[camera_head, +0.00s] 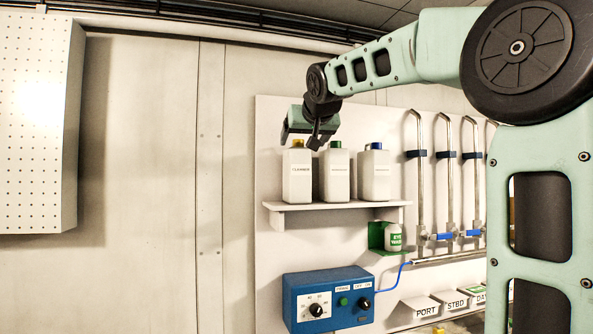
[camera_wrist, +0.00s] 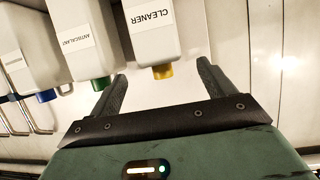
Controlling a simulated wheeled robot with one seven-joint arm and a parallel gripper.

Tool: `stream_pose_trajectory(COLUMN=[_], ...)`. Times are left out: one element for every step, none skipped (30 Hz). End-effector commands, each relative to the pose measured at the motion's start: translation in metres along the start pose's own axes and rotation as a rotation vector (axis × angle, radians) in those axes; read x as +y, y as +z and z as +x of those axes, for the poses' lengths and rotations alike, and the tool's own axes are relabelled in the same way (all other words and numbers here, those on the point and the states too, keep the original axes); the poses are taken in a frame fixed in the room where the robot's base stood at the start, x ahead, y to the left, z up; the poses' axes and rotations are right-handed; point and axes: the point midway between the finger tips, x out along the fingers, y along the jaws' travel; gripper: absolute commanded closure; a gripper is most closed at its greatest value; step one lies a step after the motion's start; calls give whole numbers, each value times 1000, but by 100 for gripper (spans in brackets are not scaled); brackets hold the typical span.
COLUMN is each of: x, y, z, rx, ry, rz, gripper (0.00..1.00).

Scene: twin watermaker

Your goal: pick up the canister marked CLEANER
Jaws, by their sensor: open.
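The canister marked CLEANER (camera_head: 297,176) is white with a yellow cap and stands upright at the left end of a wall shelf. In the wrist view the CLEANER canister (camera_wrist: 150,32) appears upside down, its yellow cap pointing toward my gripper. My gripper (camera_head: 318,140) is above and close to this canister. In the wrist view my gripper (camera_wrist: 161,82) is open and empty, with one finger on either side of the yellow cap's line. I cannot tell how far the fingertips are from the cap.
A green-capped canister (camera_head: 336,175), labelled ANTISCALANT in the wrist view, and a blue-capped canister (camera_head: 374,174) stand to the right on the shelf (camera_head: 330,205). Steel pipes (camera_head: 420,180) rise further right. A blue control box (camera_head: 328,299) and an eyewash bottle (camera_head: 393,238) are below.

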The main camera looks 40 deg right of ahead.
Motion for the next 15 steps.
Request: stream_pose_trajectory(x=[0, 0, 0, 0, 0, 0, 0, 0, 0, 0, 0, 0, 0, 0, 0], y=[-3, -2, -2, -2, -2, -1, -1, -1, 0, 0, 0, 0, 0, -1, -1], z=[10, 15, 21, 25, 29, 33, 35, 37, 39, 40, 42, 46, 49, 53, 59], rx=[-4, -4, -3, -3, -3, -2, -2, -2, -1, -1, -1, -3, -5, -4, -5], ry=[1, 1, 1, 1, 1, 0, 0, 0, 0, 0, 0, 0, 1, 0, 1], rz=[-1, -1, -1, -1, 0, 0, 0, 0, 0, 0, 0, 0, -1, -1, -1], gripper=[18, 18, 18, 18, 18, 18, 18, 18, 18, 18, 18, 18, 18, 18, 18])
